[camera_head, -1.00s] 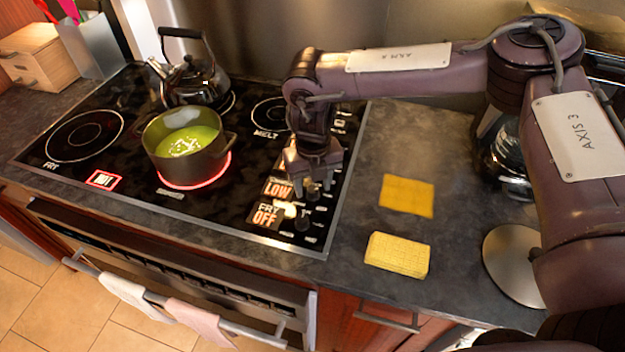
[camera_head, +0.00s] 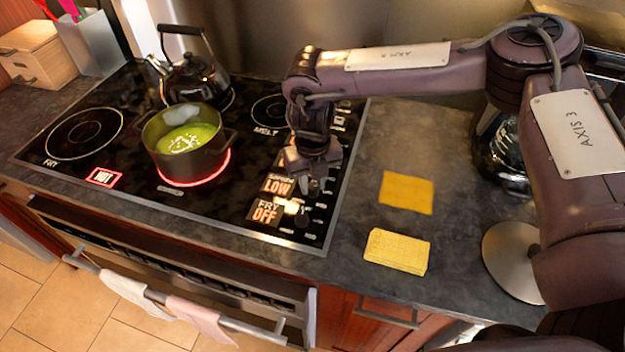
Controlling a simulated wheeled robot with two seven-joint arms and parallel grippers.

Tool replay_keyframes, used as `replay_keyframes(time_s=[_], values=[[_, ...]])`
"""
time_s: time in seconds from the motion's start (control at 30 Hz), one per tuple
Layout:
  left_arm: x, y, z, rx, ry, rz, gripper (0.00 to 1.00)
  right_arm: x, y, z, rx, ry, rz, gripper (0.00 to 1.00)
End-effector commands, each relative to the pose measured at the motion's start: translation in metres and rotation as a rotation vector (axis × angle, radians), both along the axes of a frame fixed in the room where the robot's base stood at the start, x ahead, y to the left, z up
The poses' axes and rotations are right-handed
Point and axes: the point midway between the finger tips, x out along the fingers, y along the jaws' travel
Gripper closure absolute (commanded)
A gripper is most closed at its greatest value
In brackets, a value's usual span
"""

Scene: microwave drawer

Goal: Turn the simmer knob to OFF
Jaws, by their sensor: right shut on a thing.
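The stove's knobs sit in a column along the right side of the black cooktop (camera_head: 225,205). My right gripper (camera_head: 314,186) reaches down over this column and is shut on the simmer knob, beside the lit LOW display (camera_head: 278,186). The gripper hides most of that knob. Below it, the fry knob (camera_head: 302,220) stands free beside the display reading FRY OFF (camera_head: 265,214). A dark pot (camera_head: 188,162) of green soup stands on a burner with a glowing red ring. My left gripper is out of view.
A kettle (camera_head: 192,80) stands on a back burner. A red HOT sign (camera_head: 103,178) is lit at the front left. A yellow cloth (camera_head: 406,193) and a yellow sponge (camera_head: 397,251) lie on the counter to the right. Towels hang from the oven handle.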

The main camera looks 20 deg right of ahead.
Motion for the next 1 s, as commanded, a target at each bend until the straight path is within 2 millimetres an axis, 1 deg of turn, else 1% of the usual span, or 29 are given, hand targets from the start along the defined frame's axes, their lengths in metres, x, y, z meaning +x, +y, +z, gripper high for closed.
replay_keyframes(time_s=[0.27, 1.0], values=[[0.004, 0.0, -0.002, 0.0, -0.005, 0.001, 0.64, 0.001, 0.0, 0.0, 0.001, 0.0, 0.182, 0.96], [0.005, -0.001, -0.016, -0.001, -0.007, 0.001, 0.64, 0.001, 0.0, 0.0, 0.001, -0.003, 0.871, 0.96]])
